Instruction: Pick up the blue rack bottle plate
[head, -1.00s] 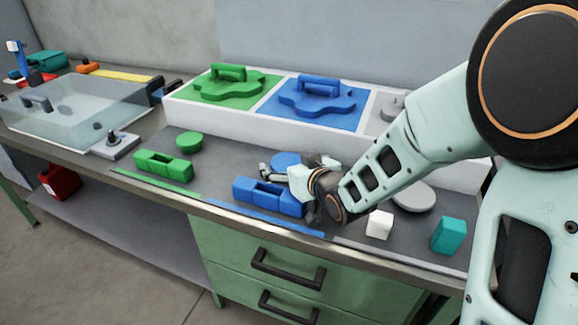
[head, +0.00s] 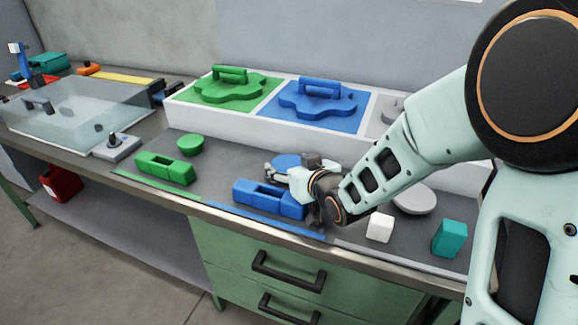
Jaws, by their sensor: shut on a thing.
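A round blue piece (head: 287,160) sits on the grey bench top behind the slotted blue block (head: 262,198). Its right part is hidden by my gripper. My gripper (head: 281,170) reaches in from the right, low over the bench, and is shut on this round blue piece. Its fingers are small in the picture, and the far one is partly hidden. A blue plate (head: 345,121) with a wavy raised shape and a handle lies on the white raised box, behind and apart from my gripper.
A green plate (head: 207,97), a round green piece (head: 190,145) and a slotted green block (head: 165,168) are to the left. A white block (head: 379,228), a teal block (head: 450,239) and a grey disc (head: 414,200) are to the right. The white box (head: 215,119) walls the back.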

